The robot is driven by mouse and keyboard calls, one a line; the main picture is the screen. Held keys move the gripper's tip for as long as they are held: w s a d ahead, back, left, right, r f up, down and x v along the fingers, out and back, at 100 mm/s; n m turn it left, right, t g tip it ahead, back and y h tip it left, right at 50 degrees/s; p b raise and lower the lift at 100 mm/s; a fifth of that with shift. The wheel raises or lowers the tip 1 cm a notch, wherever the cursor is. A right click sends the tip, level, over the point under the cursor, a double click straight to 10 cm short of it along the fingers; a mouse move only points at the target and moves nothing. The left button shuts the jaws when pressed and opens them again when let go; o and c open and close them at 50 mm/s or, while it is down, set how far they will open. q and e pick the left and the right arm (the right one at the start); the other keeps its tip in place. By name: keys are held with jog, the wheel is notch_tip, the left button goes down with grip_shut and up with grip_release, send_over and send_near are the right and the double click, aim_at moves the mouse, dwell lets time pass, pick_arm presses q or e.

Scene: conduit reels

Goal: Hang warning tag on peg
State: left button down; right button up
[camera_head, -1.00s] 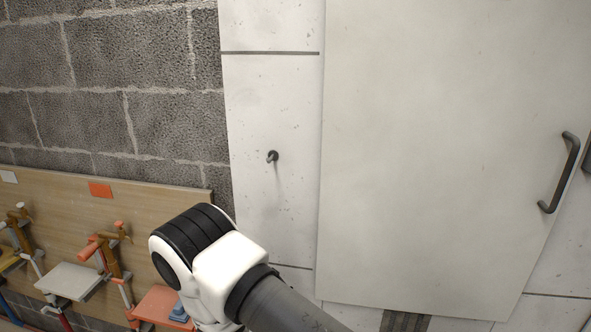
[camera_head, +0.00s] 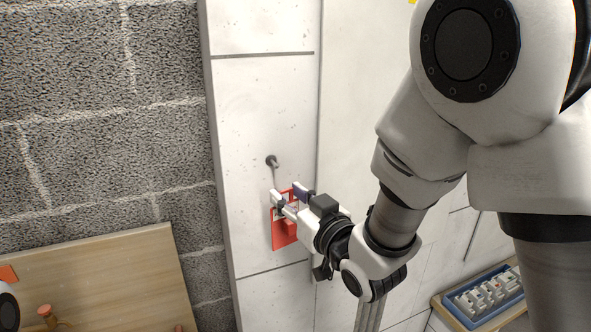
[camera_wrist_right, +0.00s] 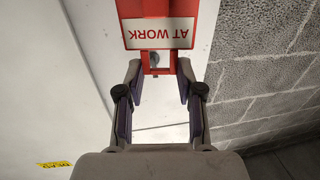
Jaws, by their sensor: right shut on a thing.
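The warning tag (camera_head: 284,233) is a red plate with an open frame at its top. My right gripper (camera_head: 288,199) is shut on this upper part, in front of the white wall panel. The peg (camera_head: 271,161) is a dark hook-like stub on the panel, just above and left of the tag in the head view. In the right wrist view the tag (camera_wrist_right: 160,12) appears upside down, with "AT WORK" on a white label, beyond the fingertips (camera_wrist_right: 158,72). A grey round spot shows in its frame; I cannot tell whether it is the peg. My left gripper is out of view.
A blue tray (camera_head: 470,315) of pale items sits at lower right. My right arm covers much of the head view's right side. The panel around the peg is clear.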

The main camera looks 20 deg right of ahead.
jog(key=s+r+y, duration=0.1)
jog(key=s+r, duration=0.3)
jog(key=r, duration=0.2)
send_near(269, 157)
jog(key=shift+w+a+r+p, duration=0.25)
jog(key=shift+w+a+r, duration=0.15)
jog(key=shift+w, duration=0.15)
jog(key=shift+w+a+r+p, duration=0.2)
jog(key=shift+w+a+r, duration=0.1)
jog(key=shift+w+r, duration=0.15)
jog(key=shift+w+f, duration=0.15)
jog(key=shift+w, duration=1)
jog(key=shift+w+f, duration=0.15)
jog(key=shift+w, duration=0.2)
pick_arm(q)
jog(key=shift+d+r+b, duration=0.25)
jog(key=shift+b, duration=0.1)
pick_arm(e)
jog(key=shift+w+f, duration=0.55)
jog(key=o, duration=1.1)
